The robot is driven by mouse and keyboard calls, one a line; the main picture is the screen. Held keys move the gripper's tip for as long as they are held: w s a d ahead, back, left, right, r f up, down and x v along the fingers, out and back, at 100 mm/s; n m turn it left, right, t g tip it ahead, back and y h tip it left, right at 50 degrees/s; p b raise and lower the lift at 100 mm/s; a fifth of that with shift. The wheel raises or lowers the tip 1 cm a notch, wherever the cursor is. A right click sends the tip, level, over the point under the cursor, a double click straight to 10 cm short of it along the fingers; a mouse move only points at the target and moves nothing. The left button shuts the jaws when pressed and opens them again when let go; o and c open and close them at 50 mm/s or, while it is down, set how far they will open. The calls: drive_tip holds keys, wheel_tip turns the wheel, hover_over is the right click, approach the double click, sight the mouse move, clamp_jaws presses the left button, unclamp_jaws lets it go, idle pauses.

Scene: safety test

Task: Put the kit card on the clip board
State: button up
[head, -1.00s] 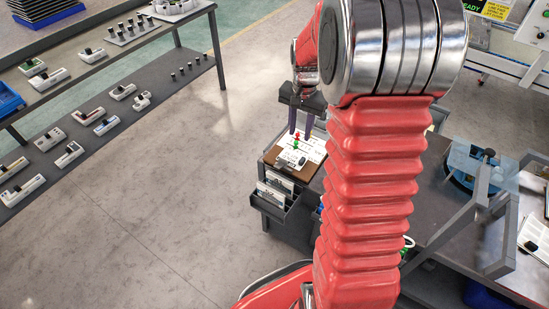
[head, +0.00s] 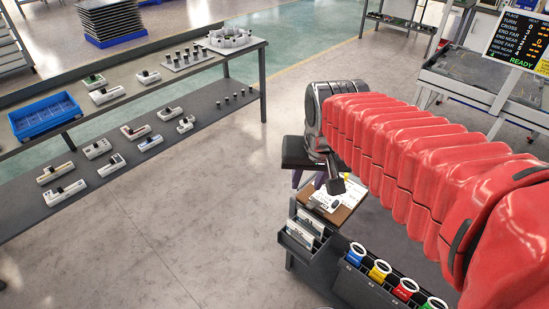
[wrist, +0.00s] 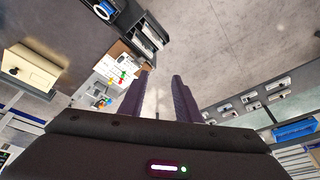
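The brown clip board (head: 345,211) lies on the near end of the dark bench, with a white sheet on it. It also shows in the wrist view (wrist: 117,50), left of the fingers, with small red, yellow and green pieces on the sheet. White cards with dark print (head: 300,232) stand in a slotted rack beside the board; I cannot tell which one is the kit card. They also show in the wrist view (wrist: 150,33). My gripper (wrist: 160,82) has its purple fingers apart, with only floor visible between them. In the head view, my arm partly hides the board.
A shelf rack (head: 165,163) at left holds several parts and a blue bin (head: 45,116). A status screen (head: 518,40) stands at far right. The floor between shelf and bench is clear.

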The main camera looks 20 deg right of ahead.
drive_tip(key=s+a+r+n+t, duration=0.1)
drive_tip(key=s+a+n, duration=0.2)
drive_tip(key=s+a, duration=0.2)
drive_tip(key=s, duration=0.3)
drive_tip(key=shift+n+t+y, duration=0.3)
drive_tip(key=shift+t, duration=0.1)
drive_tip(key=shift+s, duration=0.1)
